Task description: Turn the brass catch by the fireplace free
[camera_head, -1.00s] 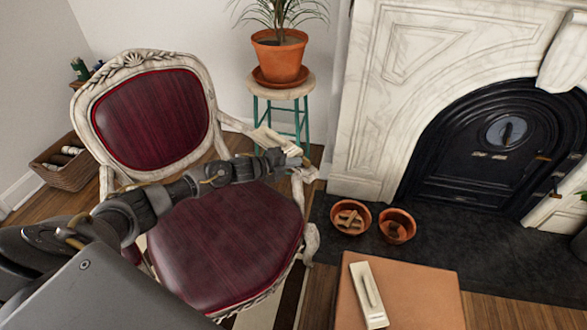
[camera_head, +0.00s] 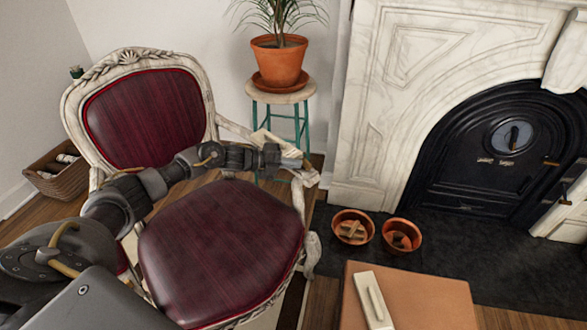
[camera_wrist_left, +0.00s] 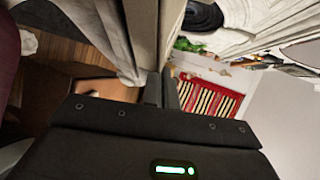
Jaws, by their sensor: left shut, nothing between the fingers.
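A small brass catch (camera_head: 565,198) with a dark upper part shows at the right edge of the head view, on the white marble beside the black fireplace door. It is small, and its exact turn is hard to tell. My left gripper (camera_head: 304,163) is shut and empty. It is over the right armrest of the red chair, far to the left of the catch. Its shut fingers also show in the left wrist view (camera_wrist_left: 168,90), where I cannot make out the catch. My right gripper is not in view.
The red chair (camera_head: 220,235) stands below my left arm. A potted plant (camera_head: 279,62) stands on a stool behind it. Two terracotta bowls (camera_head: 352,226) sit on the dark hearth. A brown box-like top (camera_head: 430,297) bears a cream handled block (camera_head: 372,300).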

